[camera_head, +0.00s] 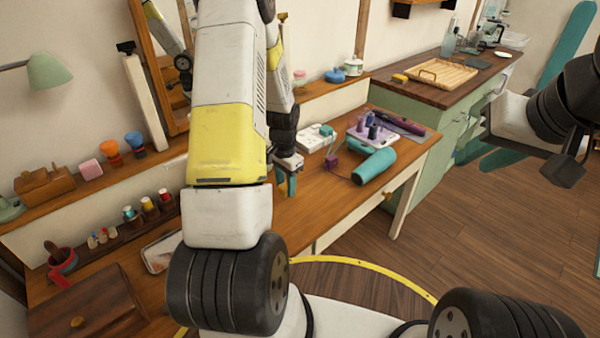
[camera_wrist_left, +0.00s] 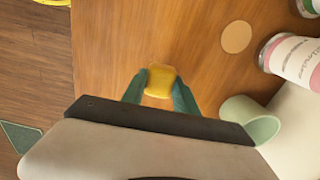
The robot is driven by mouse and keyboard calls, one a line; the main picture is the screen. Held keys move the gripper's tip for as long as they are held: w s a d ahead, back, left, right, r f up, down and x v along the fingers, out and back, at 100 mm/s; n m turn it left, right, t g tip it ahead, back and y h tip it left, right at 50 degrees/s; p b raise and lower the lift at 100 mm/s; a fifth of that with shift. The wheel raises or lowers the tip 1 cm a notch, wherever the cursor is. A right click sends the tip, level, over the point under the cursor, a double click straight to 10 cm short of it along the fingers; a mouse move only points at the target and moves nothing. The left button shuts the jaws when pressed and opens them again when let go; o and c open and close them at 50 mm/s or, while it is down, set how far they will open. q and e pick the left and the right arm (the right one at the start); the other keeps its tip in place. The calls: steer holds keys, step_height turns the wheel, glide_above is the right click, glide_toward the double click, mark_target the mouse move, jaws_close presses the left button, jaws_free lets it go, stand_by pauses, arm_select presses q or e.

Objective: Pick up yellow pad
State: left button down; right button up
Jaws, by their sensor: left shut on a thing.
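The yellow pad (camera_wrist_left: 160,82) is a small, rounded block, seen in the left wrist view between the teal fingertips of my left gripper (camera_wrist_left: 159,88). The fingers are shut on it, one on each side, above the brown wooden tabletop. I cannot tell whether it touches the wood. In the head view my left gripper (camera_head: 287,182) points down over the desk, and the pad does not show clearly there. My right arm is at the right edge, away from the desk; its finger state is not clear.
The wooden desk (camera_head: 318,205) holds a teal hair dryer (camera_head: 374,166), a white power strip (camera_head: 316,138) and a tray of purple bottles. A green cabinet (camera_head: 420,108) stands behind, with a wooden tray (camera_head: 442,73). In the left wrist view, a pink-labelled jar (camera_wrist_left: 292,57) and a pale green cup (camera_wrist_left: 252,118) are near.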

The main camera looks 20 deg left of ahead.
arm_select(q)
steer(key=s+d, duration=0.1)
steer(key=s, duration=0.4)
steer(key=s+d, duration=0.2)
steer(key=s, duration=0.3)
steer(key=s+d+r, duration=0.1)
steer(key=s+d, duration=0.1)
steer(key=s, duration=0.2)
steer(key=shift+s+r, duration=0.1)
steer(key=shift+s, duration=0.3)
